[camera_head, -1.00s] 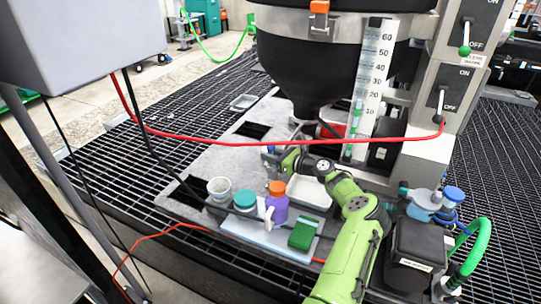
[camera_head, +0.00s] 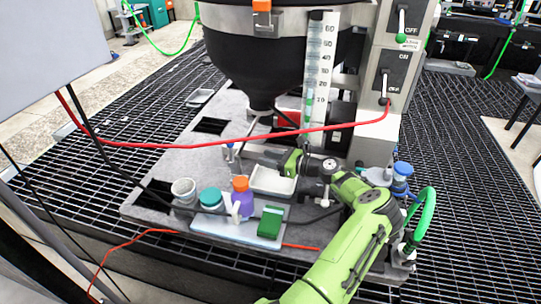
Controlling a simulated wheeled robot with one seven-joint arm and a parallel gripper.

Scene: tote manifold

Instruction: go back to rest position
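My green arm rises from the bottom of the head view and bends left across the work area. My gripper (camera_head: 238,156) is small and dark at the arm's far end. It is below the black hopper (camera_head: 262,65) and behind the white tray (camera_head: 272,182). Its fingers are too small and dark against the background to tell whether they are open or shut. I see no object clearly held in it.
A red cable (camera_head: 215,142) stretches across the space just above the arm's end. A purple bottle with an orange cap (camera_head: 243,198), a teal-lidded jar (camera_head: 210,198), a white cup (camera_head: 184,190) and a green block (camera_head: 270,222) stand in front. A switch panel (camera_head: 396,75) is at right.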

